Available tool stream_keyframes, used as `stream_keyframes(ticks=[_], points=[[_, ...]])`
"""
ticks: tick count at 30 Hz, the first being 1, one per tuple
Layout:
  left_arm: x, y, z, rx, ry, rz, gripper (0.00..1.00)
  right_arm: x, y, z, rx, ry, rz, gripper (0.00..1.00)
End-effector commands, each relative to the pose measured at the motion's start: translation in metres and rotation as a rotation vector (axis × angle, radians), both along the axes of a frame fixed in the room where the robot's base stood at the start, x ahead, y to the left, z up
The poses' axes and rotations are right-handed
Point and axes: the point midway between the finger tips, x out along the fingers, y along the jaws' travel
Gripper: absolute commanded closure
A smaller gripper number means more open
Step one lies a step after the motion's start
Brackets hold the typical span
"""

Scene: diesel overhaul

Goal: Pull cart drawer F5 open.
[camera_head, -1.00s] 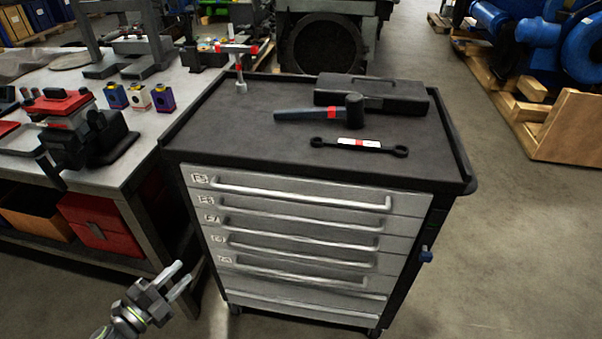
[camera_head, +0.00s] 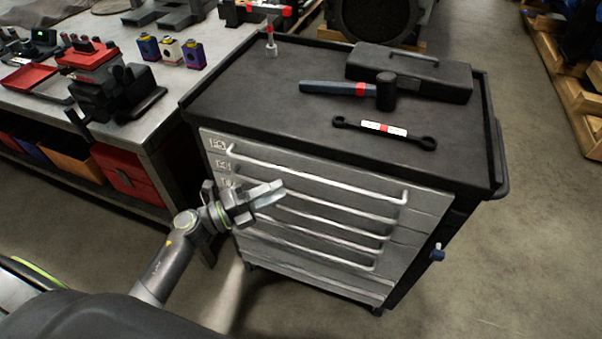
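The tool cart (camera_head: 330,100) stands in the middle of the view, its grey drawer front facing me. Several drawers are stacked there, each with a long bar handle, and all look shut. The top drawer's label (camera_head: 217,144) looks like F5, but it is small and blurred; its handle (camera_head: 315,176) runs along the upper front. My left gripper (camera_head: 282,189) is in front of the cart's left side, below the top handle's left part, and covers some lower labels and handles. Its fingers look slightly apart with nothing between them. Contact with the cart cannot be told. My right gripper is out of view.
On the cart top lie a hammer (camera_head: 340,89), a wrench (camera_head: 384,130) and a black case (camera_head: 425,76). A workbench (camera_head: 190,92) with a vise-like tool (camera_head: 112,92) stands close on the left. The floor (camera_head: 530,260) to the right is clear.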

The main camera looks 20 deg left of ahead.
Motion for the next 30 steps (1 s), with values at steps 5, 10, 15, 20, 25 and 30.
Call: stream_keyframes(ticks=[5, 10, 15, 20, 25, 30], points=[[0.025, -0.027, 0.009, -0.004, -0.001, -0.001, 0.65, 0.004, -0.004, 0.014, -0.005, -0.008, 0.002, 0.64], [0.04, -0.044, 0.01, -0.003, 0.0, -0.001, 0.65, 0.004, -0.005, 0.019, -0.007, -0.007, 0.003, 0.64], [0.046, -0.051, 0.01, -0.001, 0.0, 0.0, 0.65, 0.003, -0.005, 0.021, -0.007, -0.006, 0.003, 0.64], [0.047, -0.052, 0.01, 0.0, 0.0, 0.0, 0.65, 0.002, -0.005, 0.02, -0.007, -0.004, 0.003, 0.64], [0.047, -0.052, 0.01, 0.0, 0.0, 0.0, 0.71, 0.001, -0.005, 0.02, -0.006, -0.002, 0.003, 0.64], [0.047, -0.051, 0.01, -0.001, 0.001, 0.0, 0.94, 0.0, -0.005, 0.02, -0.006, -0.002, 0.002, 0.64]])
